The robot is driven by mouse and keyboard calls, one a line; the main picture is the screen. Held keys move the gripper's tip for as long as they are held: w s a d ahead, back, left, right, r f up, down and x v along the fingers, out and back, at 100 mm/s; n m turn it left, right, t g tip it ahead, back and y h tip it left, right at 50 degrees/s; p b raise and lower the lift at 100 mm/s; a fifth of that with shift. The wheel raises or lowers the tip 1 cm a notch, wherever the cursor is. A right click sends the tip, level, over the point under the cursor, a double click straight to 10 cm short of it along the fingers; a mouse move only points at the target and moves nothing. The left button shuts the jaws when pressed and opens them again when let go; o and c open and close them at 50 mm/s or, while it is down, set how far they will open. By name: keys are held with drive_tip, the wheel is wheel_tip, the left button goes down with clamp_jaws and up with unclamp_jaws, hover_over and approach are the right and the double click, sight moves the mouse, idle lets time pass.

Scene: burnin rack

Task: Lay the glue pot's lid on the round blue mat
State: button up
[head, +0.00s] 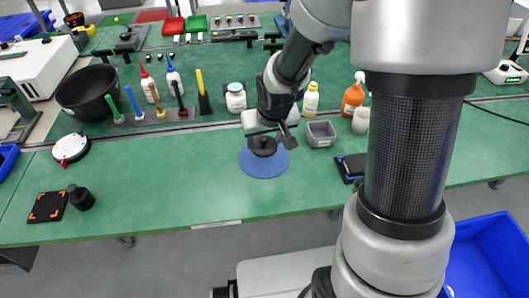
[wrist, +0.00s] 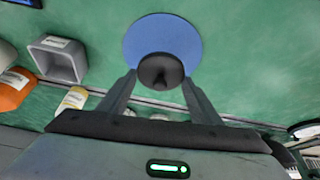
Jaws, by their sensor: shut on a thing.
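The round blue mat (head: 262,170) lies flat on the green bench near its middle, and it also shows in the wrist view (wrist: 160,30). A round black lid with a knob (head: 264,149) is in my gripper (head: 265,137). In the wrist view the lid (wrist: 160,72) shows between the two fingertips and overlaps the near part of the mat. I cannot tell whether the lid touches the mat or hangs just above it. My gripper's fingers (wrist: 160,82) are shut on the lid. I cannot tell for sure which container is the glue pot.
Bottles, a white jar (head: 236,98) and a tool holder (head: 155,118) stand behind. A round white gauge (head: 71,148) is at left.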

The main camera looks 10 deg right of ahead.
sight(265, 148)
drive_tip(key=shift+f+b, duration=0.45)
drive_tip(key=shift+f, duration=1.7)
drive_tip(key=shift+f, duration=0.1)
drive_tip(key=shift+f, duration=0.2)
drive_tip(key=o, duration=1)
drive_tip(key=shift+r, duration=0.15)
drive_tip(key=shift+o, duration=0.2)
